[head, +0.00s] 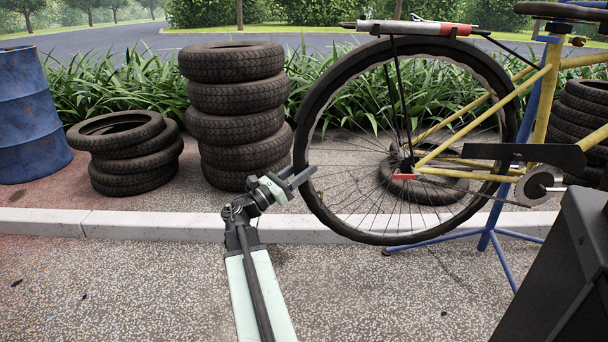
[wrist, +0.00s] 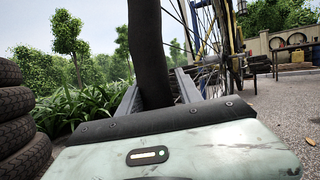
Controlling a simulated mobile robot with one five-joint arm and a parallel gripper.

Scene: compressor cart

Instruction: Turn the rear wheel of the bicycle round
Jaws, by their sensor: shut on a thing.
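The rear wheel (head: 503,190) of the yellow bicycle (head: 545,95) hangs clear of the ground, held up on a blue stand (head: 487,232). It has a black tyre and thin spokes. My gripper (head: 303,178) is at the wheel's left side, a little below hub height. In the wrist view the tyre (wrist: 147,50) runs upright down between the two grey fingers of my gripper (wrist: 158,88). The fingers are shut on the tyre, one on each side. The exact contact at the fingertips is hidden behind the tyre.
A tall tyre stack (head: 236,120) and a low tyre stack (head: 125,150) stand left of the wheel. A blue barrel (head: 30,115) is at far left. A kerb (head: 150,226) runs behind my arm. A dark box (head: 560,270) fills the lower right.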

